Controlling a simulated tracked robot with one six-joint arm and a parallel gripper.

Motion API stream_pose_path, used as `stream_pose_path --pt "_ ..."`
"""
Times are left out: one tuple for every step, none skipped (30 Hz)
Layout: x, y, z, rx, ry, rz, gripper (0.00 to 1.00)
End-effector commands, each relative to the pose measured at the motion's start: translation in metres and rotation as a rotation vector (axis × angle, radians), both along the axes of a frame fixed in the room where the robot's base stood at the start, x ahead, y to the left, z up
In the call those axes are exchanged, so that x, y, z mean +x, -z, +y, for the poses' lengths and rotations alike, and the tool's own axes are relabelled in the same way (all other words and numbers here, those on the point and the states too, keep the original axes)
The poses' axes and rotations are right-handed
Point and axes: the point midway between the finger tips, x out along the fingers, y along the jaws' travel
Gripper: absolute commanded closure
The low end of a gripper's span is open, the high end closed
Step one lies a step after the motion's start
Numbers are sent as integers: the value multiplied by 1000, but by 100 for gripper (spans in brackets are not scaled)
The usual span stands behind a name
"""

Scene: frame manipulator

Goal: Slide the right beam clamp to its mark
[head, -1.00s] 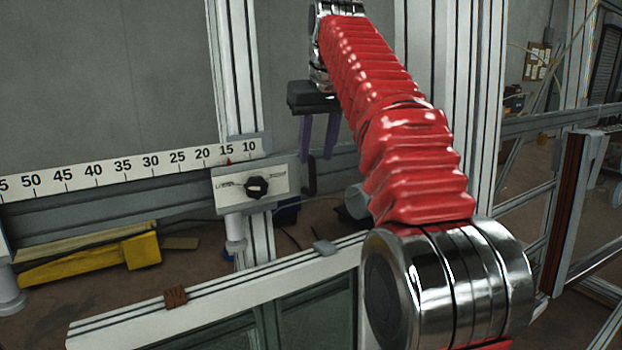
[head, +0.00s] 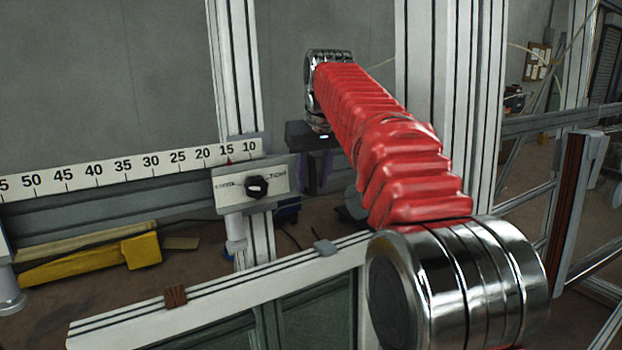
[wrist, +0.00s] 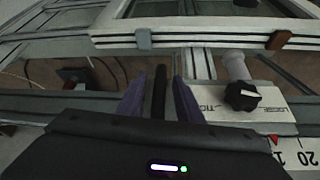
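The right beam clamp (head: 228,187) is a pale plate with a black knob (head: 257,187) on the beam. Its red pointer (head: 229,161) stands near 15 on the white scale (head: 120,168). The plate (wrist: 262,108) and knob (wrist: 242,96) also show in the wrist view. My gripper (head: 318,175) is just right of the clamp in the head view, its purple fingers partly hidden by my arm. In the wrist view my gripper (wrist: 159,95) is open, with a dark upright bar (wrist: 158,88) between the fingers. Small gaps show; I cannot tell about contact lower down.
A white-framed window panel (head: 210,306) with a brown block (head: 175,297) and a grey block (head: 325,247) lies in front. Upright profiles (head: 240,80) stand behind the beam. A yellow object (head: 85,262) lies low at left.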

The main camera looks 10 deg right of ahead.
Motion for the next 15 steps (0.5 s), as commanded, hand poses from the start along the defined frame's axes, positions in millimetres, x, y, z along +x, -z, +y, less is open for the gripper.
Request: stream_pose_path --pt "0 0 0 0 0 0 67" --pt "0 0 0 0 0 0 70" --pt "0 0 0 0 0 0 72" --pt "0 0 0 0 0 0 74" --pt "0 0 0 0 0 0 77" --pt "0 0 0 0 0 0 79" --pt "0 0 0 0 0 0 82" --pt "0 0 0 0 0 0 84" --pt "0 0 0 0 0 0 86" --pt "0 0 0 0 0 1 88" --pt "0 0 0 0 0 0 91" --pt "0 0 0 0 0 1 93" --pt "0 0 0 0 0 1 96" --pt "0 0 0 0 0 1 98" --pt "0 0 0 0 0 1 100"
